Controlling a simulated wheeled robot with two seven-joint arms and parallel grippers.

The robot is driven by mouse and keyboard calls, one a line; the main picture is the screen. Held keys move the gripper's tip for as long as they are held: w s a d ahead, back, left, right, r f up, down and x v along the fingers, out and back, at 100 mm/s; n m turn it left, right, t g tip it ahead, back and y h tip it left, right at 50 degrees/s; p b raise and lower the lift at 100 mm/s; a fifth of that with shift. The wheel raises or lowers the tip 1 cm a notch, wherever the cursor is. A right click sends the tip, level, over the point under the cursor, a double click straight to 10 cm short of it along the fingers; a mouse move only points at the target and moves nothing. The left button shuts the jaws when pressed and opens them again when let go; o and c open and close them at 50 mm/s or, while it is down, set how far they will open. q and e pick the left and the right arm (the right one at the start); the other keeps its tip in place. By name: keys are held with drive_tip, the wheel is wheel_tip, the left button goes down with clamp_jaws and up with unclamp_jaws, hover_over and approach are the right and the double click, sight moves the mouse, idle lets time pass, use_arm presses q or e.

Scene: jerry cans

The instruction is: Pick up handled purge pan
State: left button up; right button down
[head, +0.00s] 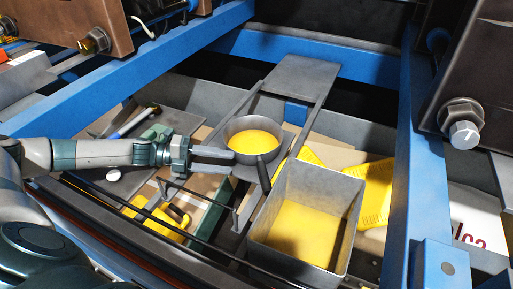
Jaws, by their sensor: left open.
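The handled purge pan (234,131) is a round grey pan with yellow contents in the head view. It sits on a narrow grey metal frame near the middle. Its dark handle (263,173) points toward the front, down in the picture. My left gripper (230,163) reaches in from the left, its two fingers open and pointing right. The fingertips are close to the pan's lower left side, left of the handle. I cannot tell whether they touch the pan. Nothing shows between the fingers. My right gripper is not in view.
A rectangular grey container (352,205) with yellow contents stands right of the handle, close by. Blue beams (408,150) border the space at left, back and right. A large brown block (490,70) with a bolt overhangs the right. Yellow items and cardboard lie below.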

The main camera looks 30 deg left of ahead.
sight(258, 165)
use_arm(q)
drive_tip(key=p+x, duration=0.3)
drive_tip(key=x, duration=0.3)
drive_tip(key=shift+r, duration=0.2)
drive_tip(key=shift+w+d+f, duration=0.2)
drive_tip(key=shift+d+f, duration=0.1)
drive_tip(key=shift+p, duration=0.3)
